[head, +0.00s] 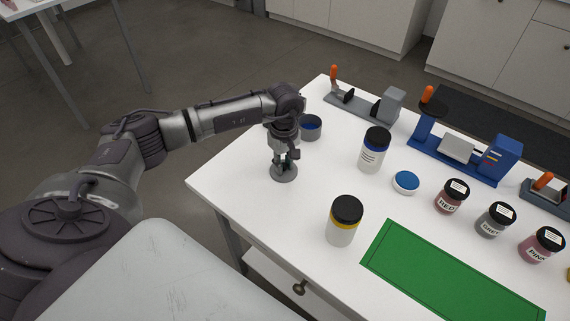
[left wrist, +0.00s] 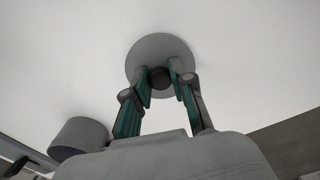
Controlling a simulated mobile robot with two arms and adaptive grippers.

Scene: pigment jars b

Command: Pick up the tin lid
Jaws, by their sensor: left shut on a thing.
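The tin lid (head: 284,174) is a grey round disc with a dark knob in the middle, at the left part of the white table. It also shows in the left wrist view (left wrist: 147,46). My left gripper (head: 285,158) points down over it and is shut on its knob, with a green-padded finger on each side in the left wrist view (left wrist: 163,80). I cannot tell whether the lid touches the table. An open grey tin (head: 312,127) with blue inside stands just behind the gripper; its grey side shows in the left wrist view (left wrist: 78,132). My right gripper is not in view.
A blue-banded jar (head: 374,151), a yellow-banded jar (head: 342,222) and a blue-topped round lid (head: 406,181) stand to the right. Beyond are several labelled pigment jars (head: 452,197), a green mat (head: 440,280) and a blue device (head: 462,150). The table's left corner is clear.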

